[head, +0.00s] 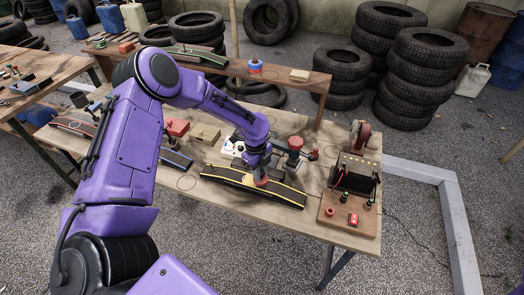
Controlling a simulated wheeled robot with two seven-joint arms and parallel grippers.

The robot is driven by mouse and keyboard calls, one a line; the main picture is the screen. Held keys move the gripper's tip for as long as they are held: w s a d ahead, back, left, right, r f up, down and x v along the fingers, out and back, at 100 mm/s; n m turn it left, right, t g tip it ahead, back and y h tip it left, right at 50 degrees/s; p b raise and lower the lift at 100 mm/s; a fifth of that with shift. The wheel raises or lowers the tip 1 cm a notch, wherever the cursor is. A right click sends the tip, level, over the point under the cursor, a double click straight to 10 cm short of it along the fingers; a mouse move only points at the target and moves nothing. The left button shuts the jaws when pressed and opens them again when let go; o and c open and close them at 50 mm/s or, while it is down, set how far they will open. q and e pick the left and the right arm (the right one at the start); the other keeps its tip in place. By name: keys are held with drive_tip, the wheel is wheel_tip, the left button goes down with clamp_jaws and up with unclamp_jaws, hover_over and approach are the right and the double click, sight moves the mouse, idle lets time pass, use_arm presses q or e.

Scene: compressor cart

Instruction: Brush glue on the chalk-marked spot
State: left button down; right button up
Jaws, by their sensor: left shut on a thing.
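My left gripper (258,178) is over the middle of the work table. It is shut on a small red thing (261,183), mostly hidden by the fingers, so I cannot tell whether it is the brush. Just below lies a long black curved strip with yellow edges (285,193). A pale patch (247,180) shows on the strip beside the gripper; I cannot tell whether it is the chalk mark. Whether the held thing touches the strip is also unclear. My right gripper is not in view.
The wooden table (215,212) also bears a red-topped device (295,145) and a board with a dark machine (355,180) at right. A blue and red can (255,67) stands on the raised back shelf. Tyre stacks (425,75) stand behind.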

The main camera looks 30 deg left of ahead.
use_arm(q)
wheel_tip(320, 180, up, 3)
drive_tip(key=shift+r+p, duration=0.1)
drive_tip(key=shift+p, duration=0.5)
wheel_tip(320, 180, up, 2)
drive_tip(key=shift+r, duration=1.25)
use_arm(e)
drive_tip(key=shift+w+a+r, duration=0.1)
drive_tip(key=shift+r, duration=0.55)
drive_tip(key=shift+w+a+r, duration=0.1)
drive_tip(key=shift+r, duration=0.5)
use_arm(q)
drive_tip(key=shift+f, duration=0.1)
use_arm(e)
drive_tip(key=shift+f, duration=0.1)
